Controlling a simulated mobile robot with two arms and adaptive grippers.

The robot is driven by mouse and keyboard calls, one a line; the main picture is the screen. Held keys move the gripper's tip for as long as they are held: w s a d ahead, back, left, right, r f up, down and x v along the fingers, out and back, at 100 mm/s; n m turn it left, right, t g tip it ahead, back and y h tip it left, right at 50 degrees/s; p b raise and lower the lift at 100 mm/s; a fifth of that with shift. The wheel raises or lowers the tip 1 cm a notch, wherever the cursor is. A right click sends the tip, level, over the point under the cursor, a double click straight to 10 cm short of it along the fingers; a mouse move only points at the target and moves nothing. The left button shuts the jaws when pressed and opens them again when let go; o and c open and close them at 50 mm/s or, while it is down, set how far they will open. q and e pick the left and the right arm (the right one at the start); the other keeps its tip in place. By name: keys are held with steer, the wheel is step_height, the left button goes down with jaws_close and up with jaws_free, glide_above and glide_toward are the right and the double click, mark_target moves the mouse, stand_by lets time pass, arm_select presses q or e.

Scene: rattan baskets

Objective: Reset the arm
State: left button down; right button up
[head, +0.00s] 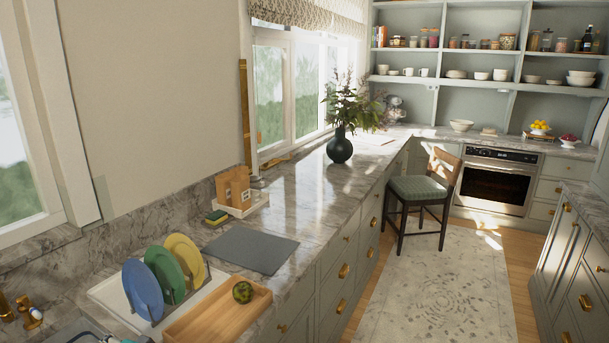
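Neither of my grippers shows in the head view, and no arm is in the picture. A marble counter (322,190) runs from the lower left toward the back. On it, a wooden tray (205,321) holds a green round item (242,292) near its right side. Behind the tray, a rack holds a blue plate (142,289), a green plate (163,272) and a yellow plate (184,257) upright. I see no rattan basket clearly in this view.
A grey mat (249,248) lies on the counter. A dark vase (339,148) with leafy stems stands further back. A chair (420,188) with a green seat stands on the floor by the oven (495,183).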

arm_select(q)
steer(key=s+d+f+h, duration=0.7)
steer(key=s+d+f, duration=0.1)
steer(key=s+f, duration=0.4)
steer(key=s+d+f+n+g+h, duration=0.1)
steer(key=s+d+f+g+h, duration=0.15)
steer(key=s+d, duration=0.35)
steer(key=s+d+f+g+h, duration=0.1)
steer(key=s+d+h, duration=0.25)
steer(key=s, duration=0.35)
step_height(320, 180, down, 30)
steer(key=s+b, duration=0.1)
steer(key=b, duration=0.4)
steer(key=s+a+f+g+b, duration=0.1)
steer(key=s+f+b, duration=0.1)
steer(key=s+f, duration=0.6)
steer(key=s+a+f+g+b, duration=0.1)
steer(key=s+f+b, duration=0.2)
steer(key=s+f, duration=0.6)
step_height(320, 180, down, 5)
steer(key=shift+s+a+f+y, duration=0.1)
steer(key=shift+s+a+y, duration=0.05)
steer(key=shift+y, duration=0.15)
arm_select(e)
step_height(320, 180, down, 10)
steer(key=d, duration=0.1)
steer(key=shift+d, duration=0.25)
